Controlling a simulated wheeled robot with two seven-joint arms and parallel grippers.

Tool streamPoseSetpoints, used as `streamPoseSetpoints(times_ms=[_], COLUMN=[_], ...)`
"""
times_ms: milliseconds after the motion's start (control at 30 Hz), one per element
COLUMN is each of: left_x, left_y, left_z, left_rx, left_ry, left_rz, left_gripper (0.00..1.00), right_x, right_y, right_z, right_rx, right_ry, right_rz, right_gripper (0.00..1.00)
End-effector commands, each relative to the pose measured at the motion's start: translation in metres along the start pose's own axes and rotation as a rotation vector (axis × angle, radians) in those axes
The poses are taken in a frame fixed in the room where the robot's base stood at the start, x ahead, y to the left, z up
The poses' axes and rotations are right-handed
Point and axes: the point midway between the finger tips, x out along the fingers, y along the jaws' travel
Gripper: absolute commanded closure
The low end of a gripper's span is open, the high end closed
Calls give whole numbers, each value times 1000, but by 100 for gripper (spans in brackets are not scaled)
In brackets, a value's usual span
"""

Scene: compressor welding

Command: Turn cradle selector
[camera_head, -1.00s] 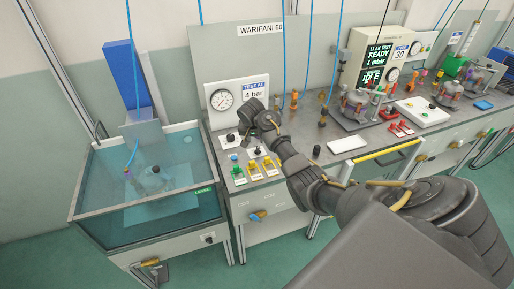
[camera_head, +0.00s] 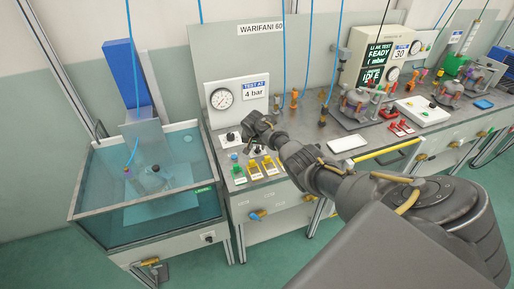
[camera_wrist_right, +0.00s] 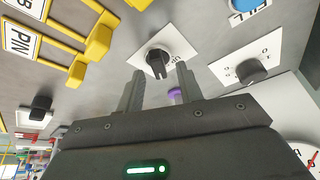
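A black selector knob (camera_wrist_right: 157,60) on a white plate lies ahead of my right gripper (camera_wrist_right: 160,72) in the right wrist view, in line with the gap between its two fingers. The fingers are apart, with space on both sides of the knob. I cannot tell how far the fingertips are from it. In the head view my right gripper (camera_head: 254,135) is low over the left end of the bench, and its fingertips are hard to make out. The plate's lettering is mostly hidden. My left gripper is not in view.
A second black knob (camera_wrist_right: 252,71) and yellow levers (camera_wrist_right: 98,42) flank the selector in the wrist view. In the head view, a pressure gauge (camera_head: 222,98) stands behind, and a water tank (camera_head: 95,215) with a blue column (camera_head: 126,78) is to the left.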

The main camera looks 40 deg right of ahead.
Motion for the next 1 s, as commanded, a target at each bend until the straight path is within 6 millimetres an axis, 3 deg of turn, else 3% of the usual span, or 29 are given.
streamPoseSetpoints(times_ms=[467,733,1000], left_x=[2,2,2], left_y=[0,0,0], left_z=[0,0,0], left_rx=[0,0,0], left_ry=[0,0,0], left_rz=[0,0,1], left_gripper=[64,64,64], right_x=[9,9,8], right_y=[0,0,0], right_z=[0,0,0], right_rx=[0,0,-11], right_ry=[1,1,1], right_rz=[1,1,-4], right_gripper=[64,99,100])
